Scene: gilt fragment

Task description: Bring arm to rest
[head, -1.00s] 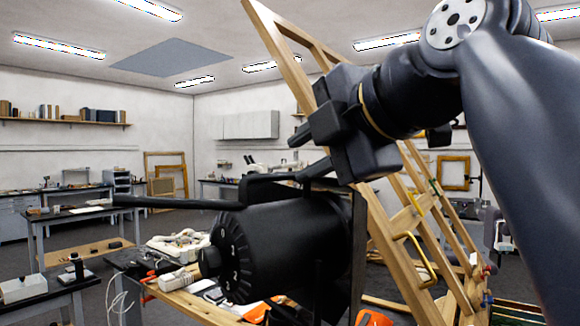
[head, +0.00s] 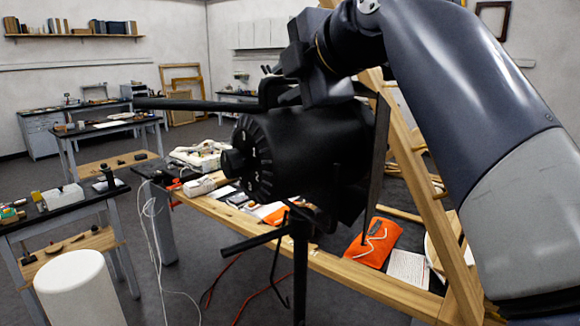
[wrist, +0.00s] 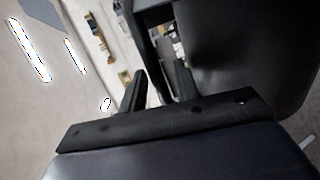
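My gripper (head: 268,80) is at the end of my raised, bent arm, in the upper middle of the head view. In the head view, the gripper is just above a black cylindrical device (head: 310,150) with a numbered dial and a long bar pointing left. The head view does not show whether they touch. A large dark surface fills the upper right of the wrist view; I cannot tell what it is.
A wooden easel-like frame (head: 408,155) leans behind my arm. A wooden-edged table (head: 350,276) below holds an orange pouch (head: 372,243) and papers. A white round stool (head: 75,285) stands at lower left, beside a dark-topped bench (head: 40,222). Cables hang near the middle; grey floor shows between.

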